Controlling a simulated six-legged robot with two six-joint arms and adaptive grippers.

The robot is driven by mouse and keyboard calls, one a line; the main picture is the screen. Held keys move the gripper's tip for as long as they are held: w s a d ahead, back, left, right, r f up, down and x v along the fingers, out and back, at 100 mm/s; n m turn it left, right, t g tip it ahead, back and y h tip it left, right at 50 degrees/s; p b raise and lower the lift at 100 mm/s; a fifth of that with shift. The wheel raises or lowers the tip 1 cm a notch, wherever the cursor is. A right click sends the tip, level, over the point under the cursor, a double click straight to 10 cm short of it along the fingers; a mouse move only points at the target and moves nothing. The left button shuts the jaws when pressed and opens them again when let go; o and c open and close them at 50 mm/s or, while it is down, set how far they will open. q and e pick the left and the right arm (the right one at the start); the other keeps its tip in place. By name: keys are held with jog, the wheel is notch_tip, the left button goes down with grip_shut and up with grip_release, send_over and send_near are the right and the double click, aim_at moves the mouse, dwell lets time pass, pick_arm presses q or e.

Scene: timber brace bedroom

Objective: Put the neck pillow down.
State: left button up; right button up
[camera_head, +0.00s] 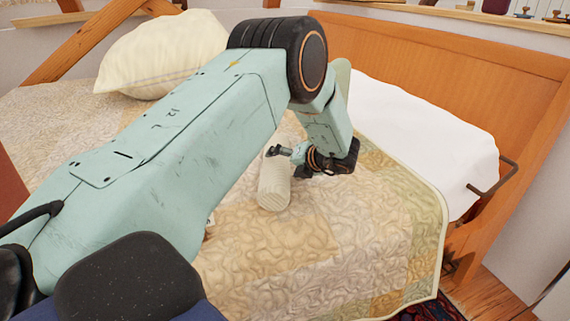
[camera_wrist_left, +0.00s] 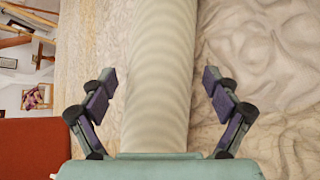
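The neck pillow (camera_head: 273,187) is a cream, ribbed roll that appears to rest on the quilted bed (camera_head: 330,240). Part of it is hidden behind my left arm and gripper. My left gripper (camera_head: 279,155) is at its upper end in the head view. In the left wrist view the pillow (camera_wrist_left: 160,60) runs lengthwise between the two spread fingers of my left gripper (camera_wrist_left: 160,82). A gap shows between each finger and the pillow's sides, so the gripper is open and not holding it. My right gripper is out of view.
A cream pillow (camera_head: 165,52) lies at the back left of the bed. A white pillow or bedding (camera_head: 415,135) is at the right, beside the wooden headboard (camera_head: 450,75). The quilt in front of the roll is clear. A dark metal rail (camera_head: 497,179) sticks out at the right.

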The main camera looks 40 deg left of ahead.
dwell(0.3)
pick_arm(q)
jog(key=shift+r, duration=0.15)
jog(key=shift+p+v, duration=1.95)
jog(key=shift+v, duration=4.05)
